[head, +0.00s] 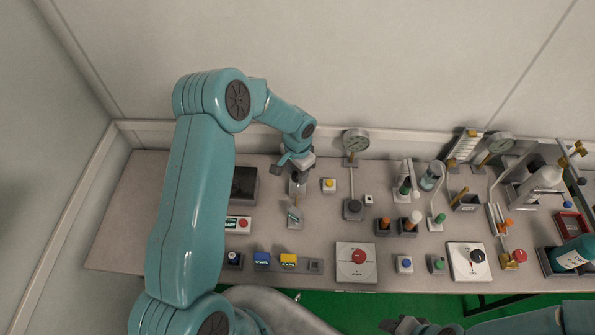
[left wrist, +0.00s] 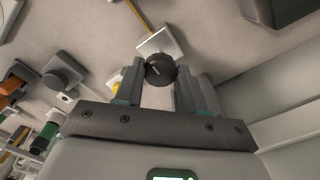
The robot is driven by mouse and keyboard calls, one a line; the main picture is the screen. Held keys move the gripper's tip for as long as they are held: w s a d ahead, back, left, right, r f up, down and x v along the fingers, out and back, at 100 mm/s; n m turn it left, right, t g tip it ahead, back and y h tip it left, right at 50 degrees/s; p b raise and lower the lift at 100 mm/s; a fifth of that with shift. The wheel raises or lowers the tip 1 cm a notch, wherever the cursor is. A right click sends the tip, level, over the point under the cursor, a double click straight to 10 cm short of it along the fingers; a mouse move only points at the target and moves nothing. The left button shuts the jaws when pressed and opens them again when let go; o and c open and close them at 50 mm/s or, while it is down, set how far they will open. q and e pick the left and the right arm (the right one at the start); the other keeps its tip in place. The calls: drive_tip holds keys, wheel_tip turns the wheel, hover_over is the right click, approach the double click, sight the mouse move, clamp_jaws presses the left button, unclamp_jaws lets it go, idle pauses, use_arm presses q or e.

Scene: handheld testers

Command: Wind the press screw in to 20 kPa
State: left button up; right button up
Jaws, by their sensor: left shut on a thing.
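My left gripper (head: 297,162) is at the back of the bench, over a small grey block with a brass rod (head: 296,199). In the left wrist view the left gripper (left wrist: 160,80) is shut on a round black knob (left wrist: 160,70), which I take as the press screw's knob. The knob stands at a pale plate (left wrist: 163,42), and a brass rod (left wrist: 136,14) runs away from the plate. In the head view the gripper mostly hides the knob. A small teal-marked piece (head: 294,216) lies at the rod's front end. My right gripper (head: 402,325) shows partly at the bottom edge; its jaws are unclear.
A round dial gauge (head: 355,141) stands on a post to the right; its reading is too small to tell. A yellow button box (head: 329,185) is close beside the gripper. A dark box (head: 244,186) is on its left. Several testers crowd the bench's right half.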

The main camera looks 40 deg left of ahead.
use_arm(q)
drive_tip(key=m+b, duration=0.2)
drive_tip(key=shift+f+m, duration=0.15)
drive_tip(key=shift+m, duration=0.15)
drive_tip(key=m+b, duration=0.1)
drive_tip(key=m, duration=0.2)
drive_tip(key=shift+m, duration=0.3)
drive_tip(key=m+b, duration=0.1)
drive_tip(key=m, duration=0.3)
drive_tip(key=shift+m, duration=0.3)
drive_tip(key=m, duration=0.4)
drive_tip(key=shift+r+m+b, duration=0.25)
drive_tip(key=shift+m+b, duration=0.05)
drive_tip(key=shift+b, duration=0.1)
drive_tip(key=m, duration=0.4)
drive_tip(key=m+p, duration=0.1)
drive_tip(key=m, duration=0.4)
drive_tip(key=shift+w+a+r, duration=0.1)
drive_tip(key=m+p, duration=0.1)
drive_tip(key=m, duration=0.3)
drive_tip(key=shift+m+p, duration=0.4)
drive_tip(key=shift+m, duration=1.7)
